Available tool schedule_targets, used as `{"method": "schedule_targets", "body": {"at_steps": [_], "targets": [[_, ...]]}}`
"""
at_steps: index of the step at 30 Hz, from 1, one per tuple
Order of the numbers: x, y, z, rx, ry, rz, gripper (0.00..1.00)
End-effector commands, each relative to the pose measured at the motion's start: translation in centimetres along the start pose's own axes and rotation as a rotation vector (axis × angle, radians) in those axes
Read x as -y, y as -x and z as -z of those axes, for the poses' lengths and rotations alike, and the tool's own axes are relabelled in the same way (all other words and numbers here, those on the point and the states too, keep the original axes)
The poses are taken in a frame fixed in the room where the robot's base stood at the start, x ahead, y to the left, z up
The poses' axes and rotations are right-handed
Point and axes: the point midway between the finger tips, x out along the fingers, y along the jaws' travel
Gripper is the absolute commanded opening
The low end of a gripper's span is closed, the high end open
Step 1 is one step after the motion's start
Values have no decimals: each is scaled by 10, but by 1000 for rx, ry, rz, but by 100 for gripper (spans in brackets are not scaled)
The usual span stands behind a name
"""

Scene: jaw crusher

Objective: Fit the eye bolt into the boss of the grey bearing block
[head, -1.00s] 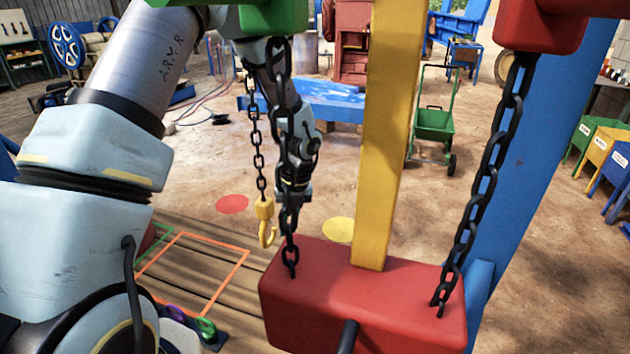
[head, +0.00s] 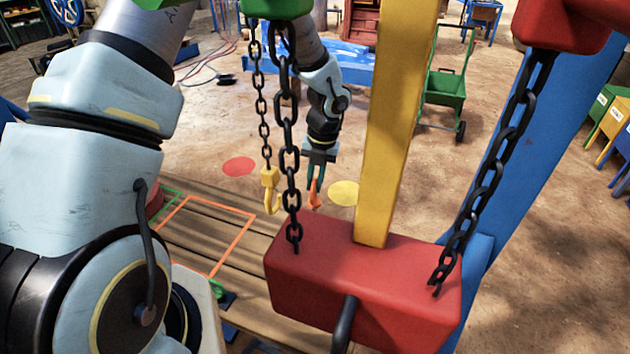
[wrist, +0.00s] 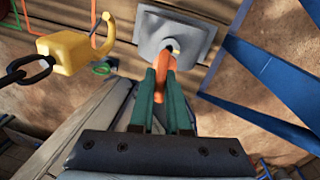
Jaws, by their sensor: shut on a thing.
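My gripper (head: 315,176) hangs in the middle of the head view, behind a black chain and left of a yellow post. Its green fingers, also in the wrist view (wrist: 162,82), are shut on an orange eye bolt (head: 313,196). In the wrist view the orange eye bolt (wrist: 161,70) points toward the grey bearing block (wrist: 150,38). The bolt's far end overlaps the round boss (wrist: 174,48) in the picture. I cannot tell whether it is inside the boss or above it. I cannot make out the block in the head view.
A yellow hook (head: 270,188) hangs on a chain just left of my gripper; the wrist view shows the hook (wrist: 75,52) close by. A red block (head: 360,290) on chains and a yellow post (head: 395,130) stand right. Blue beams (wrist: 265,85) lie right in the wrist view.

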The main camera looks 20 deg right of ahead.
Motion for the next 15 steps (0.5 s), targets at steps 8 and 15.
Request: {"method": "schedule_targets", "body": {"at_steps": [8, 15], "targets": [[4, -29, 0, 0, -2, -1, 0], [6, -48, 0, 0, -1, -1, 0]]}}
